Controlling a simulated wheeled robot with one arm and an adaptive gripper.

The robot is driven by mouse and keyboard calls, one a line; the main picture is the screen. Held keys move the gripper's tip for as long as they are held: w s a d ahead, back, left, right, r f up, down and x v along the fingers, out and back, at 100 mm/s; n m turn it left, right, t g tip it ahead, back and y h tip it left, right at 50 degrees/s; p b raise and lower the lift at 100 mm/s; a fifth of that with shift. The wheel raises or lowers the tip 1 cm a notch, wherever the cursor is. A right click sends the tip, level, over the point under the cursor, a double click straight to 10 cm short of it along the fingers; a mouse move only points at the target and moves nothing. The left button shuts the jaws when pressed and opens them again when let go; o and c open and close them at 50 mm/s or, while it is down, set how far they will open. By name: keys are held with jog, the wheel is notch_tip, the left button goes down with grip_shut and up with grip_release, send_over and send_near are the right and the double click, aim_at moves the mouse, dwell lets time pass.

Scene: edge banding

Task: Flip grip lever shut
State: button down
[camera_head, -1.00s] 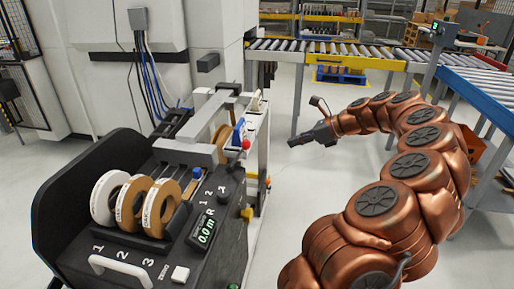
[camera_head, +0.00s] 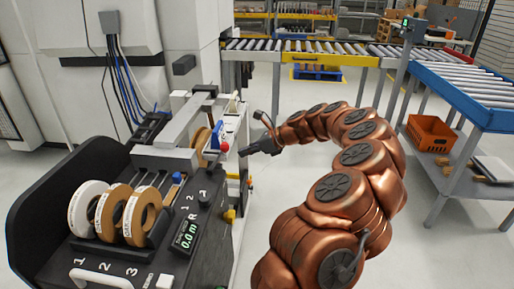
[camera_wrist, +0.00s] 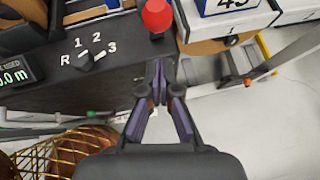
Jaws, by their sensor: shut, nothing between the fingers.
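A lever with a red ball knob (camera_head: 224,146) stands on the right side of the black edge banding machine (camera_head: 112,262). In the wrist view the red knob (camera_wrist: 157,16) is just beyond my fingertips, near the top edge. My gripper (camera_head: 243,153) is to the right of the knob, apart from it. In the wrist view my gripper (camera_wrist: 158,70) has its fingers together, with nothing between them. The lever's lower part is hard to make out. A smaller blue knob (camera_head: 177,177) sits nearer the tape rolls.
Three tape rolls (camera_head: 133,215) stand on the machine beside a 0.0 m display (camera_head: 184,238). A numbered selector dial (camera_wrist: 86,61) is left of my fingers. Roller conveyors (camera_head: 300,47) stand behind.

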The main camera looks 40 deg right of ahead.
jog(key=shift+w+a+r, duration=0.2)
jog(key=shift+w+a, duration=0.2)
jog(key=shift+w, duration=0.25)
jog(key=shift+w+a+r, duration=0.15)
jog(key=shift+w+a, duration=0.25)
jog(key=shift+w, duration=0.25)
